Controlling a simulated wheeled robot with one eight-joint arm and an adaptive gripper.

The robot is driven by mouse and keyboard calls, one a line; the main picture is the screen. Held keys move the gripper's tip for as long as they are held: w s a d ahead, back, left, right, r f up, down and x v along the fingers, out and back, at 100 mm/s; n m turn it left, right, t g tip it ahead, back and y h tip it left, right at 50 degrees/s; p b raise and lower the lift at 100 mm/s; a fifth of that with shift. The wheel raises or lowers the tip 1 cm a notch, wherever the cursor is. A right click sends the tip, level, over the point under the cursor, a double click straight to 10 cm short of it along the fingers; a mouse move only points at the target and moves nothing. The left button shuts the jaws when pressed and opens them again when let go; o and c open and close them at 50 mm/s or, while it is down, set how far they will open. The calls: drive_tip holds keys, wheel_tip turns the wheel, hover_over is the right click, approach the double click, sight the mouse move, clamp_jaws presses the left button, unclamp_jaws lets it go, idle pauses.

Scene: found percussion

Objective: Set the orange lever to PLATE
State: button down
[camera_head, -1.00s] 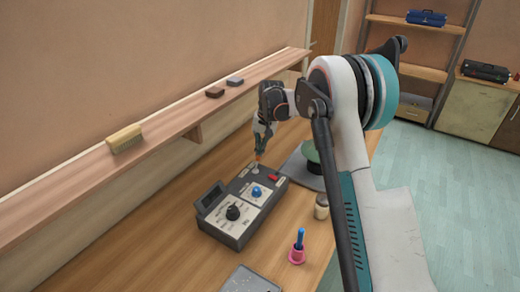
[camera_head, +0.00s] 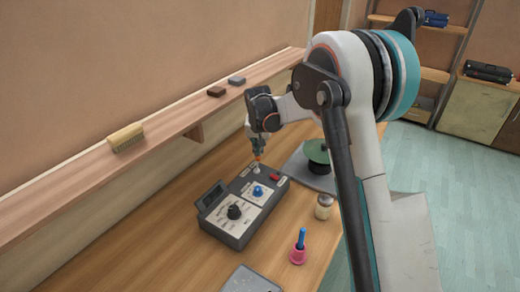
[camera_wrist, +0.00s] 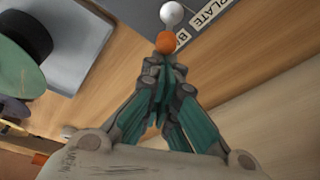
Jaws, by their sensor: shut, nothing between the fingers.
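The lever's orange tip (camera_head: 257,158) shows at the far end of the dark control box (camera_head: 222,227), just below my gripper (camera_head: 258,152). In the wrist view the orange tip (camera_wrist: 165,42) is a ball right at the fingertips of my gripper (camera_wrist: 163,58), with a white round part (camera_wrist: 171,13) beyond it. My fingers are shut with nothing between them; whether they touch the ball I cannot tell. A PLATE label (camera_wrist: 208,11) lies right of the white part. A partly hidden label starting with B (camera_wrist: 183,44) is beside the orange ball.
The box also carries a blue knob (camera_head: 258,191), a black knob (camera_head: 235,212) and a red part (camera_head: 275,177). A green round thing (camera_head: 316,150) stands on a grey plate (camera_head: 294,165). A jar (camera_head: 323,207) and a pink holder (camera_head: 298,257) stand right of the box. A shelf (camera_head: 80,178) runs along the wall.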

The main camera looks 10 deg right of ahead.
drive_tip(key=shift+s+a+r+t+h+b, duration=0.25)
drive_tip(key=shift+s+a+t+h+b, duration=0.2)
drive_tip(key=shift+s+a+t+h, duration=0.55)
drive_tip(key=shift+w+d, duration=0.2)
drive_tip(key=shift+w, duration=0.05)
drive_tip(key=shift+r+p, duration=0.5)
drive_tip(key=shift+r, duration=0.35)
drive_tip(key=v, duration=1.2)
drive_tip(key=shift+s+a+f, duration=0.1)
